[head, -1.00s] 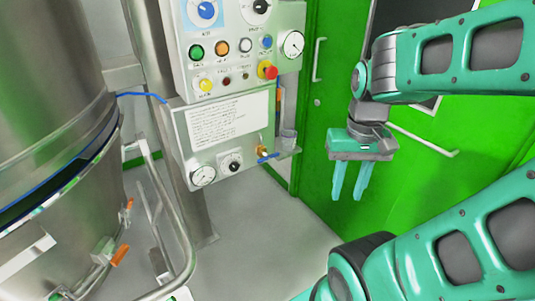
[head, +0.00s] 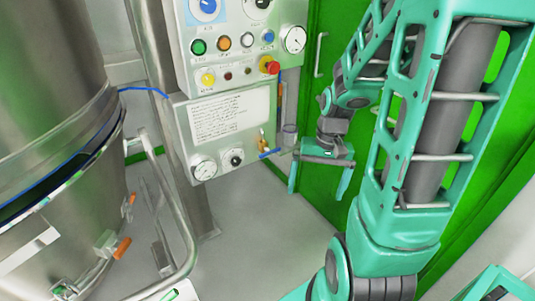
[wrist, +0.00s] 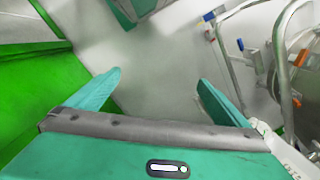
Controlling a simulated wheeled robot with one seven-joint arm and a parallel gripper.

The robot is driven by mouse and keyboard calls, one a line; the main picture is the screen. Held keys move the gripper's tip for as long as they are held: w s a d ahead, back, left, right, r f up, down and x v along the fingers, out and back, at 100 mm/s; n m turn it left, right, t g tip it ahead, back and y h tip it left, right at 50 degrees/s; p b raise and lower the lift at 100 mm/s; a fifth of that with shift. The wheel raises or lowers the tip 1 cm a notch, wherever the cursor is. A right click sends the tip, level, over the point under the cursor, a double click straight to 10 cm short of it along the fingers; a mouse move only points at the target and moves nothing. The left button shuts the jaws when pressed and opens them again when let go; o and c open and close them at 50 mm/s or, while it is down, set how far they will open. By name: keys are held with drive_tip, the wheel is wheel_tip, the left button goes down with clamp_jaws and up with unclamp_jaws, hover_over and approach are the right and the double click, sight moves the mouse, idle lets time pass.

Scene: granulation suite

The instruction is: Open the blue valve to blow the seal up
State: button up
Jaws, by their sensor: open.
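The blue valve (head: 268,154) is a small brass fitting with a blue lever at the lower right edge of the steel panel in the head view. Its lever sticks out to the right, tilted slightly up. My gripper (head: 318,183) is open and empty, its fingers pointing down, to the right of the valve and a little lower in the picture. It looks apart from the valve. In the wrist view my open gripper (wrist: 159,78) has nothing between its fingers. I cannot tell whether the small blue parts in that view belong to the valve.
The control panel (head: 232,115) carries buttons, gauges and a red emergency stop (head: 270,67). A large steel vessel (head: 60,130) with a bent rail (head: 182,215) stands left. A green door (head: 322,100) is behind my gripper. Grey floor (head: 245,230) below the panel is clear.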

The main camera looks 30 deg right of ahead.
sight(271, 152)
drive_tip(key=w+a+f+m+t+y, duration=0.4)
drive_tip(key=w+f+m, duration=0.1)
drive_tip(key=w+f, duration=0.3)
drive_tip(key=w+a+f+m+t+y, duration=0.4)
drive_tip(key=w+f+m, duration=0.1)
drive_tip(key=w+f, duration=0.35)
drive_tip(key=w+d+r+m+t+h, duration=0.1)
drive_tip(key=w+d+m+t+h, duration=0.35)
drive_tip(key=d+m, duration=0.4)
drive_tip(key=w+d+r+m+t+h, duration=0.2)
drive_tip(key=w+d+m+t+h, duration=0.35)
drive_tip(key=m, duration=0.45)
drive_tip(key=shift+y, duration=0.6)
drive_tip(key=w, duration=0.3)
drive_tip(key=w+d, duration=0.1)
drive_tip(key=w, duration=0.5)
drive_tip(key=shift+w+d+f, duration=0.1)
drive_tip(key=shift+w+d, duration=0.15)
drive_tip(key=shift+c, duration=0.3)
